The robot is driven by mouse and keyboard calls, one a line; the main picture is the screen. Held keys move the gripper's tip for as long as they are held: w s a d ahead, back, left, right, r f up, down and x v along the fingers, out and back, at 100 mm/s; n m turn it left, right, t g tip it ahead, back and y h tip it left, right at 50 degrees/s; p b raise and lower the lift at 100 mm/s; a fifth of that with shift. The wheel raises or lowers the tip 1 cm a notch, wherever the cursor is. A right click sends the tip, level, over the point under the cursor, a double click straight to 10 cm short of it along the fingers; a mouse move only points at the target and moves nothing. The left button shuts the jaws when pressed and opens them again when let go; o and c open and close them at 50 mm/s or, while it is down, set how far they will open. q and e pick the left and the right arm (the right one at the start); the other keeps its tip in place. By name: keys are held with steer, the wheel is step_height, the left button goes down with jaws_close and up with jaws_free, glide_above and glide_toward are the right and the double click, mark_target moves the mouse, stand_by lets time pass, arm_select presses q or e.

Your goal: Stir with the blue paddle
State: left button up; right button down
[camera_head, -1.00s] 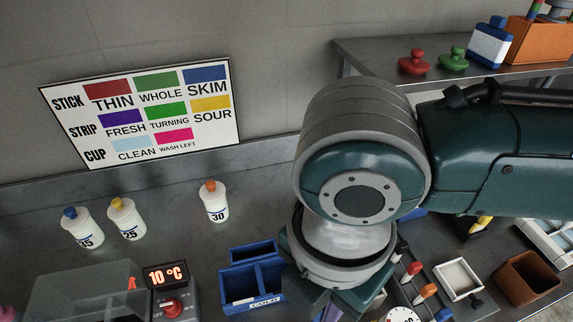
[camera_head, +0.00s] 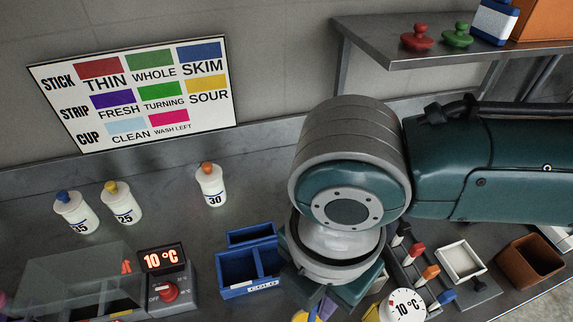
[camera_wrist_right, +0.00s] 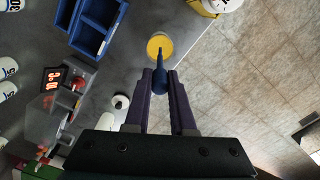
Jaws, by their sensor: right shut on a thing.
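In the right wrist view my right gripper (camera_wrist_right: 160,82) is shut on the blue paddle (camera_wrist_right: 160,68). The paddle points away from the jaws, and its far end overlaps a round yellow thing (camera_wrist_right: 154,43) with a pale rim. I cannot tell whether the paddle's end is inside it or above it. In the head view my right arm's wrist hides most of the gripper and the paddle. A bit of yellow (camera_head: 303,316) shows at the bottom edge. My left gripper is in neither view.
A divided blue bin (camera_head: 238,290) stands left of my wrist. A dial gauge (camera_head: 404,307) and a rack with coloured handles (camera_head: 430,272) stand right of it. Bottles (camera_head: 211,187) stand at the back, a red-knobbed control box (camera_head: 170,293) at front left. A shelf (camera_head: 380,52) overhangs the right.

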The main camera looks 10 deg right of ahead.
mark_target(310, 321)
steer(key=shift+f+b, duration=2.4)
steer(key=shift+f, duration=1.05)
steer(key=shift+a, duration=0.1)
